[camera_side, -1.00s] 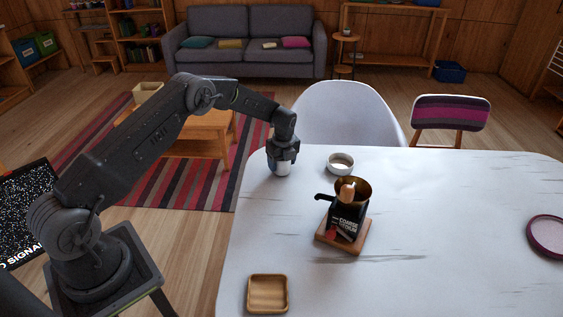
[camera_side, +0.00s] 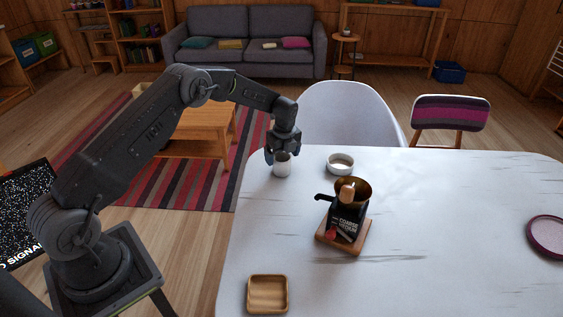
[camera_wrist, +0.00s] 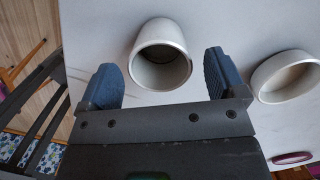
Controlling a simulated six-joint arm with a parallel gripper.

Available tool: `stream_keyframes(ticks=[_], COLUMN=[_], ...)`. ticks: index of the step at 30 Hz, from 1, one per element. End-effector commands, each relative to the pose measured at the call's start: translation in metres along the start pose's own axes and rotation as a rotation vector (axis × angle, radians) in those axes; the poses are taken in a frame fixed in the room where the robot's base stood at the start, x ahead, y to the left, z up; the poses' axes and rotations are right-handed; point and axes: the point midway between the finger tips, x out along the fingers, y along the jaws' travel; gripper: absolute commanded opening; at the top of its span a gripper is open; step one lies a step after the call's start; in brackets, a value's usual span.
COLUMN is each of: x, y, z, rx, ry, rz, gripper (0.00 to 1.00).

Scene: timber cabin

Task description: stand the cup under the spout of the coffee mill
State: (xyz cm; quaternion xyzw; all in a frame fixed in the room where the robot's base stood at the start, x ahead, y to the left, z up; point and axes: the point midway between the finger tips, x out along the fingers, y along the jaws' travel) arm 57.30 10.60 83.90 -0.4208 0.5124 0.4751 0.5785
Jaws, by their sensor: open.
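The cup (camera_side: 282,169) is small and pale and stands upright near the table's far left corner. In the wrist view the cup (camera_wrist: 160,50) shows its open mouth between the two blue-grey fingers. My gripper (camera_side: 283,156) is open just above the cup, its fingers to either side of the rim and apart from it. It also shows in the wrist view (camera_wrist: 164,80). The coffee mill (camera_side: 347,213), black with a brass hopper and a dark side handle, stands on a wooden base, right of and nearer than the cup. I cannot make out its spout.
A white bowl (camera_side: 341,164) stands right of the cup and also shows in the wrist view (camera_wrist: 287,77). A square wooden dish (camera_side: 268,294) lies at the near left edge, a purple-rimmed plate (camera_side: 547,237) far right. The table (camera_side: 450,200) between mill and plate is clear.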

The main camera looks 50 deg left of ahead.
Motion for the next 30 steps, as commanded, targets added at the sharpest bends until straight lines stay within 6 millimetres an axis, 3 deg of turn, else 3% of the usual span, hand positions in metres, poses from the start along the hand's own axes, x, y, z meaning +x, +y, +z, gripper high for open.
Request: stream_keyframes(ticks=[3,10,15,23,26,30], x=[-0.03,-0.076,-0.094,-0.106,-0.13,-0.189], y=[-0.001,-0.001,-0.001,0.001,0.006,0.028], z=[0.0,-0.001,-0.001,-0.002,-0.008,-0.027], rx=[0.0,0.001,0.001,-0.015,-0.083,-0.278], ry=[-0.001,-0.001,0.0,-0.001,-0.003,0.0], rz=[-0.004,-0.003,-0.001,-0.006,-0.027,-0.086], gripper=[0.9,0.9,0.9,0.9,0.9,0.9])
